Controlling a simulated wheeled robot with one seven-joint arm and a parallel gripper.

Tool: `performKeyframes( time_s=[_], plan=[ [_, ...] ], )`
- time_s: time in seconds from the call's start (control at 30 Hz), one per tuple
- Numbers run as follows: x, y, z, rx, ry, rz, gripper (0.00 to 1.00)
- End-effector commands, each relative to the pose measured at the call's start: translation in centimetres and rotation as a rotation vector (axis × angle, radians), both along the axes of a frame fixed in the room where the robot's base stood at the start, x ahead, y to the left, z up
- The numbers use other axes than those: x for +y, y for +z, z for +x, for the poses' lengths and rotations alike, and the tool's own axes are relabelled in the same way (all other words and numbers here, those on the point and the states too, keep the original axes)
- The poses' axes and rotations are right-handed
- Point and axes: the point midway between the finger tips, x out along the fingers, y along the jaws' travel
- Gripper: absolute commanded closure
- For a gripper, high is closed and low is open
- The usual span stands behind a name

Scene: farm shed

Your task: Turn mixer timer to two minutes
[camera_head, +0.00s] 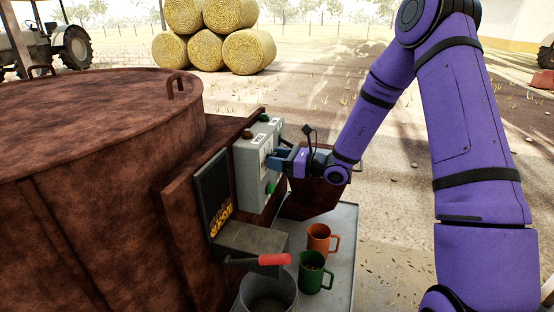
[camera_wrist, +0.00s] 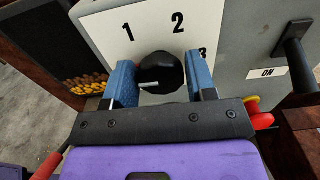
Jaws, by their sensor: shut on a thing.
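The mixer timer is a round black knob (camera_wrist: 165,70) on a pale dial plate (camera_wrist: 100,28) marked 1, 2 and 3 in the wrist view. Its white pointer line points left, below the 1 and away from the 2. My gripper (camera_wrist: 162,82) has its blue fingers on either side of the knob and is shut on it. In the head view my gripper (camera_head: 280,160) reaches the front of the grey control box (camera_head: 248,172) on the rusty mixer (camera_head: 90,130); the knob is hidden there.
A black lever (camera_wrist: 292,55) beside an ON label stands right of the dial, with a red button (camera_wrist: 262,121) below. Below the box are a red-handled chute (camera_head: 250,240), a bucket (camera_head: 268,292), a green mug (camera_head: 312,275) and an orange mug (camera_head: 319,238).

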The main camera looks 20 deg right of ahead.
Motion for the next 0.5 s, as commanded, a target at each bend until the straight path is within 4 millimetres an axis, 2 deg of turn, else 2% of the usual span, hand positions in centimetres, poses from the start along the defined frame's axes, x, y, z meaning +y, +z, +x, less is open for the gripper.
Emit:
performKeyframes(
  time_s=[0.27, 0.5],
  plan=[
    [-0.09, -0.01, 0.04, 0.083, -0.001, 0.061, 0.72],
    [-0.19, -0.03, 0.13, 0.241, -0.002, 0.175, 0.72]
  ],
)
